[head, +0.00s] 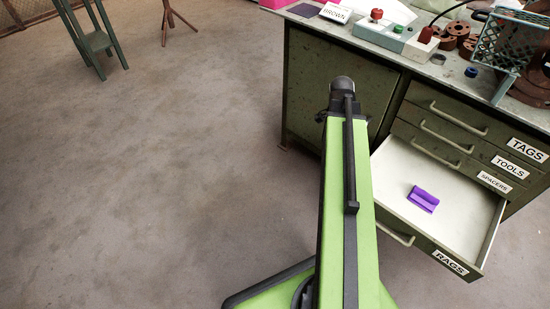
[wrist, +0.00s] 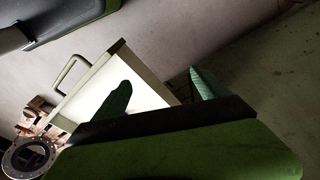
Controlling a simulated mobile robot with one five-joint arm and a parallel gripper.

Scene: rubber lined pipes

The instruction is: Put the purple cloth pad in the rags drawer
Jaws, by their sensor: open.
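The purple cloth pad (head: 423,199) lies in the open rags drawer (head: 462,226), on its pale floor. The drawer is the lowest one of the green cabinet and carries a RAGS label. In the wrist view, part of a pale open drawer (wrist: 92,88) with a handle shows behind my gripper (wrist: 160,84). The two green fingers are spread apart with nothing seen between them. I cannot make out the pad in the wrist view. In the head view my arm hides the gripper.
Closed drawers labelled TAGS, TOOLS and SPACERS (head: 440,150) sit above the rags drawer. The bench top holds a teal basket (head: 510,45), a box with a red knob (head: 395,35) and brown rings. Open floor (head: 150,170) lies to the left, with a green stool (head: 95,40).

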